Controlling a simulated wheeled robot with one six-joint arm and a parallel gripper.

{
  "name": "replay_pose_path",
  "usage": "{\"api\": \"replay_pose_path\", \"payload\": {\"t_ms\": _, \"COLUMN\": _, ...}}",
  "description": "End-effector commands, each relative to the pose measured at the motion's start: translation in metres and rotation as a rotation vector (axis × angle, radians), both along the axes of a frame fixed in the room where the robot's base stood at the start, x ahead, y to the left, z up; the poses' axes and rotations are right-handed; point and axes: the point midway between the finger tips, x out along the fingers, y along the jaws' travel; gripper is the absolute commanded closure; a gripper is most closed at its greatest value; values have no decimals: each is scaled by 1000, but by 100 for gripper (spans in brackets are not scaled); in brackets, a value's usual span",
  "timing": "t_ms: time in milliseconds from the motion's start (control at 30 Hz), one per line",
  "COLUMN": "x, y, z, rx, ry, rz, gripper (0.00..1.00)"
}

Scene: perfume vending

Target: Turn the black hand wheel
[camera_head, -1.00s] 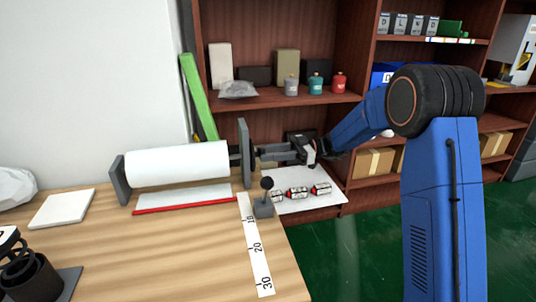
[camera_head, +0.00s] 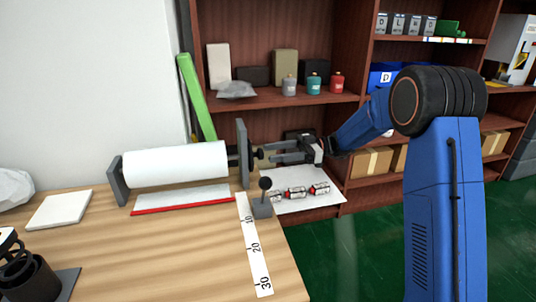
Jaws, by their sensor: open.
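A white paper roll (camera_head: 176,164) is held between two dark grey upright plates on the wooden table. The black hand wheel (camera_head: 258,153) appears as a small black knob just right of the right plate (camera_head: 243,153). My gripper (camera_head: 274,152) comes in from the right, level with the wheel. Its two fingers are apart, pointing left at the wheel, with their tips close to it. I cannot tell whether they touch it. Part of the wheel may be hidden by the plate and the fingers.
A black ball-topped lever (camera_head: 265,184) stands on the table near its right edge, below my gripper. A white sheet (camera_head: 318,200) with several small red-and-white items lies behind it. A shelf (camera_head: 300,98) with boxes and jars stands behind. The table front (camera_head: 190,250) is mostly clear.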

Motion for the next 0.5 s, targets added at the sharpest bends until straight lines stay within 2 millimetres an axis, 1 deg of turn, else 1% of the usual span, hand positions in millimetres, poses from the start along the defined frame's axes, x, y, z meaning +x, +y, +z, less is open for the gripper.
{"api": "replay_pose_path", "payload": {"t_ms": 33, "x": 4, "y": -11, "z": 0, "rx": 0, "ry": 0, "rz": -3, "gripper": 49}}
{"api": "replay_pose_path", "payload": {"t_ms": 100, "x": 8, "y": -24, "z": 0, "rx": 0, "ry": -1, "rz": -3, "gripper": 49}}
{"api": "replay_pose_path", "payload": {"t_ms": 500, "x": 29, "y": -100, "z": 0, "rx": 0, "ry": 0, "rz": -2, "gripper": 49}}
